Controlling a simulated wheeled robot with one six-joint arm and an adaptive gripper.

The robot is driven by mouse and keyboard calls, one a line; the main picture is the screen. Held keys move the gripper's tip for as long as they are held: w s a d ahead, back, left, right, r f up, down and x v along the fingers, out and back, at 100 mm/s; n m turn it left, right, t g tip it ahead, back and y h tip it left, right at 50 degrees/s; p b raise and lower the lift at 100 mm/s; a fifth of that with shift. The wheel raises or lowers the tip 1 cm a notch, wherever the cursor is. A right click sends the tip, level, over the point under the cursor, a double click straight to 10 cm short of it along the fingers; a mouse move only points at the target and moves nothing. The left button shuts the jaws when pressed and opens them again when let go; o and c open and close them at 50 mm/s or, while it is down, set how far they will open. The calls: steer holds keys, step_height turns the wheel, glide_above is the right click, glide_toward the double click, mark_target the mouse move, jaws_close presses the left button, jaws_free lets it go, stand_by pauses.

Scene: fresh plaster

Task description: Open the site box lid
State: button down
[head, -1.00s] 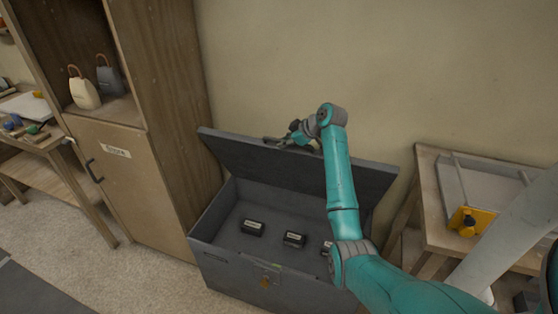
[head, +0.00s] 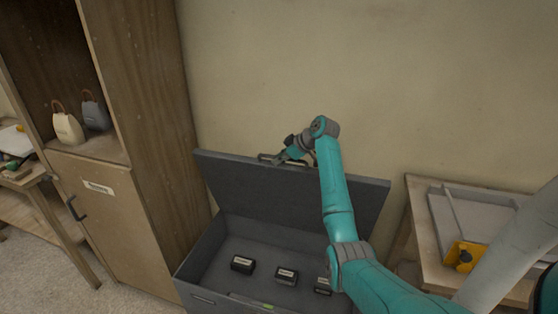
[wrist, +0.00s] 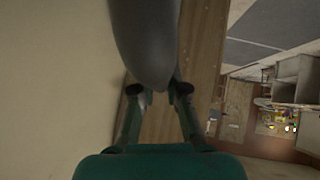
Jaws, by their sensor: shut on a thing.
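The grey site box (head: 205,262) stands against the wall with its lid (head: 250,190) raised steeply and its inside showing. Several black labelled blocks, such as this one (head: 243,264), lie on its floor. A handle (head: 268,157) sits at the lid's upper edge. My gripper (head: 282,158) is at that edge, shut on the handle. In the wrist view my gripper's fingers (wrist: 158,92) close around the end of a dark grey rounded shape, and the contact itself is partly hidden.
A tall wooden cabinet (head: 145,100) with two bags on its shelf stands close to the box's left. A wooden table (head: 420,225) with a grey tray and a yellow object stands at the right. The plaster wall (head: 300,60) is just behind the lid.

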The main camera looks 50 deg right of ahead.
steer(key=shift+w+a+r, duration=0.1)
steer(key=shift+w+r, duration=0.1)
steer(key=shift+r, duration=0.1)
steer(key=c, duration=1.2)
jaws_free()
steer(key=shift+s+f, duration=0.1)
steer(key=shift+s, duration=0.1)
steer(key=v, duration=1.2)
